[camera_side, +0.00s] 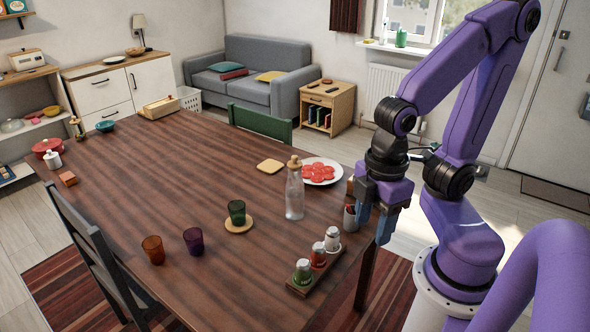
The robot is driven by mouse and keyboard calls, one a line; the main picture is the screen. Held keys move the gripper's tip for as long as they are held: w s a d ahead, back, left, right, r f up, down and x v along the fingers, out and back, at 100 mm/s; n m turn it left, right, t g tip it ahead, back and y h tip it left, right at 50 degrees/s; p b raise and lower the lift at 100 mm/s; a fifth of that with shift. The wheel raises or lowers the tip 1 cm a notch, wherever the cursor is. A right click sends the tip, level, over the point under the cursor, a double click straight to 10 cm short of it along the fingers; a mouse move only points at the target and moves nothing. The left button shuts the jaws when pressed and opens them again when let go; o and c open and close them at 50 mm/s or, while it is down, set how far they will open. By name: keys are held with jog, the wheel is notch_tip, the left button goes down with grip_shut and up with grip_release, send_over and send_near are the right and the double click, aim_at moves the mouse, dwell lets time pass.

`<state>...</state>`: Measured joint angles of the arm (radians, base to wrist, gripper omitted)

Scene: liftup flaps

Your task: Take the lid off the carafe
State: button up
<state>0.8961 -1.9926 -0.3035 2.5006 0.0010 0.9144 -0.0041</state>
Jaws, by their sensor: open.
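The carafe (295,196) is a clear glass bottle standing upright on the wooden table. Its lid (294,162), a light brown stopper, sits in its neck. My gripper (374,226) hangs to the right of the carafe, with its blue-grey fingers pointing down near the table's right edge. It is open, and I see nothing held between the fingers. The gripper is well apart from the carafe and its lid.
A white plate of red slices (319,172) stands behind the carafe. A green cup (237,211) on a coaster is to its left. A tray of jars (317,262) lies in front, right. A dark red container (350,216) stands beside my gripper. The table's left middle is clear.

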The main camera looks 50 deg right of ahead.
jog(key=w+d+r+n+t+h, duration=0.1)
jog(key=w+r+n, duration=0.1)
jog(key=w, duration=0.7)
jog(key=w+r+n+h, duration=0.1)
jog(key=w+r+n, duration=0.1)
jog(key=w, duration=0.7)
jog(key=w+d+r+n+h, duration=0.1)
jog(key=w+d+r+n, duration=0.15)
jog(key=w+d, duration=0.55)
jog(key=n+h, duration=0.2)
send_over(295, 156)
jog(key=s+a, duration=0.1)
jog(key=a, duration=0.2)
notch_tip(295, 156, down, 9)
jog(key=shift+x, duration=3.15)
jog(key=shift+w, duration=0.15)
grip_shut()
